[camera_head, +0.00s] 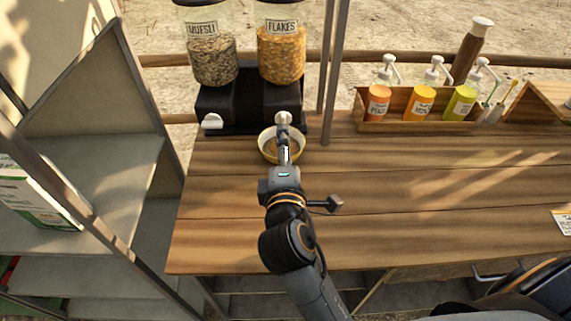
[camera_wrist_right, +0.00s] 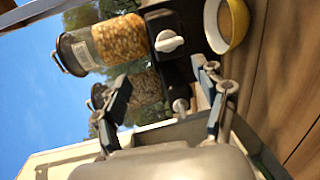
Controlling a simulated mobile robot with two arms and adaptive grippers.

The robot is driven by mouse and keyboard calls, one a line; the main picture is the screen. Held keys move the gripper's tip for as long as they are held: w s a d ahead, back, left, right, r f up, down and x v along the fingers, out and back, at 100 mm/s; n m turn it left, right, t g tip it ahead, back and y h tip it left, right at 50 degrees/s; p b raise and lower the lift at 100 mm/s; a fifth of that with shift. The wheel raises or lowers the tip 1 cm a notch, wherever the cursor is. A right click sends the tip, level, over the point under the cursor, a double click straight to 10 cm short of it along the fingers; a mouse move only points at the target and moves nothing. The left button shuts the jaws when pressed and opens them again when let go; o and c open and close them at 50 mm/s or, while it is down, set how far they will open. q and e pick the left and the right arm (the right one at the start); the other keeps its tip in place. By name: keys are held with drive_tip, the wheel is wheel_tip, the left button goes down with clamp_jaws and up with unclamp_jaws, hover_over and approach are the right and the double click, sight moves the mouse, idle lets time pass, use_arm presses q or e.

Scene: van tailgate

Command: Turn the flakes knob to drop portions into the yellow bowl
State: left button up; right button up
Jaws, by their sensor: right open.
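The flakes dispenser (camera_head: 281,55) stands on a black base beside the muesli dispenser (camera_head: 211,60). Its white knob (camera_head: 283,118) shows just beyond my right gripper (camera_head: 285,148) in the head view and at the upper middle of the right wrist view (camera_wrist_right: 169,42). The yellow bowl (camera_head: 266,147) stands below that knob, partly hidden by my gripper; its inside is hard to see. My right gripper is open, its fingers apart in the wrist view (camera_wrist_right: 162,108), with nothing held. The muesli knob (camera_head: 212,121) also shows in the wrist view (camera_wrist_right: 180,105). My left gripper is out of view.
A wooden box (camera_head: 410,127) with several pump bottles stands at the right. A metal post (camera_head: 333,75) rises just right of the dispensers. Shelves (camera_head: 90,175) stand at the left. The wooden counter (camera_head: 420,205) is clear in the middle.

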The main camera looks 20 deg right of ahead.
drive_tip(key=shift+f+v, duration=0.15)
drive_tip(key=shift+v, duration=0.9)
drive_tip(key=shift+f+v, duration=0.15)
drive_tip(key=shift+v, duration=0.85)
drive_tip(key=shift+c, duration=0.4)
